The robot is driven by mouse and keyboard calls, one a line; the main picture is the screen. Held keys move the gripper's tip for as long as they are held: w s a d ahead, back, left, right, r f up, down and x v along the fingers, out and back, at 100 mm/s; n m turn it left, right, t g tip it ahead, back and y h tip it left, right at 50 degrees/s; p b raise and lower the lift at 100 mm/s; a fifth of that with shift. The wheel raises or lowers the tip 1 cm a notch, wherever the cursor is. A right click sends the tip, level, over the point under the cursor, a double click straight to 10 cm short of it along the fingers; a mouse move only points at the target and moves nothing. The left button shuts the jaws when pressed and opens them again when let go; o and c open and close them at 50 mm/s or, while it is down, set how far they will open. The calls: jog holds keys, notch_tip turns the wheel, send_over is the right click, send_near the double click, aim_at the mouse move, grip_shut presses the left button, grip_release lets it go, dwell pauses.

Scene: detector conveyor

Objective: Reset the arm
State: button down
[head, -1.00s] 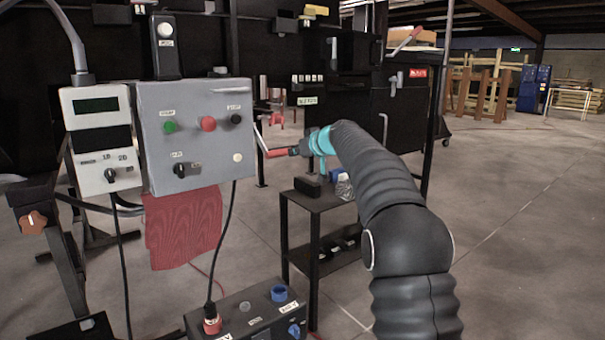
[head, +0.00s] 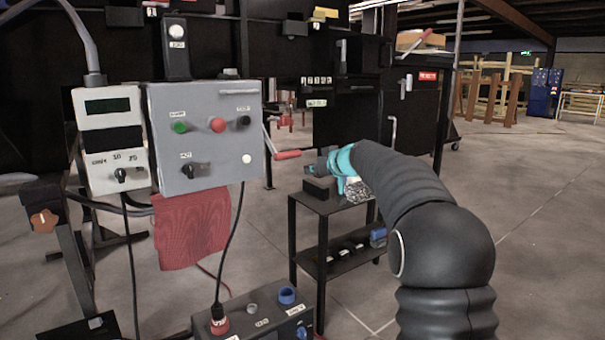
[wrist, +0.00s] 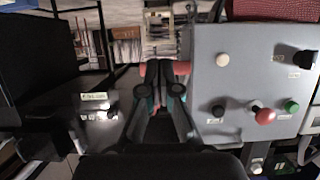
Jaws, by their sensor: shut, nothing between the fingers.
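My arm reaches in from the right in the head view. My gripper (head: 313,168) is at its end, beside a teal wrist ring, just right of and slightly below a red-handled lever (head: 288,154). The lever sticks out from the right side of the grey control box (head: 205,165). In the wrist view my gripper (wrist: 166,68) has its fingers together with nothing between them. The red handle (wrist: 183,67) shows partly behind the fingertips there, and the grey box (wrist: 235,65) appears upside down at the right. The fingers hide part of the handle.
A small black two-shelf table (head: 332,204) stands below my gripper, with a dark block (head: 318,187) and a clear crumpled item (head: 357,190) on top. A red cloth (head: 190,232) hangs under the box. Open floor lies to the right.

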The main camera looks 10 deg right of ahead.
jog(key=s+f+m+g, duration=0.3)
jog(key=s+f+m, duration=0.15)
jog(key=f, duration=0.55)
jog(key=s+f+g+h+p, duration=0.1)
jog(key=s+f+g+h, duration=0.15)
jog(key=s, duration=0.85)
jog(key=s+d+r+h+p, duration=0.1)
jog(key=s+r+p, duration=0.1)
jog(key=s, duration=1.1)
jog(key=s+d+r+h+p, duration=0.1)
jog(key=s+p, duration=0.3)
jog(key=s, duration=0.9)
jog(key=s+d+r+m+h+p, duration=0.1)
jog(key=s+r+h+p, duration=0.1)
jog(key=s, duration=1.1)
jog(key=shift+s+d+r+g+p, duration=0.2)
jog(key=shift+d+r+g+p, duration=0.25)
jog(key=shift+r+p, duration=0.45)
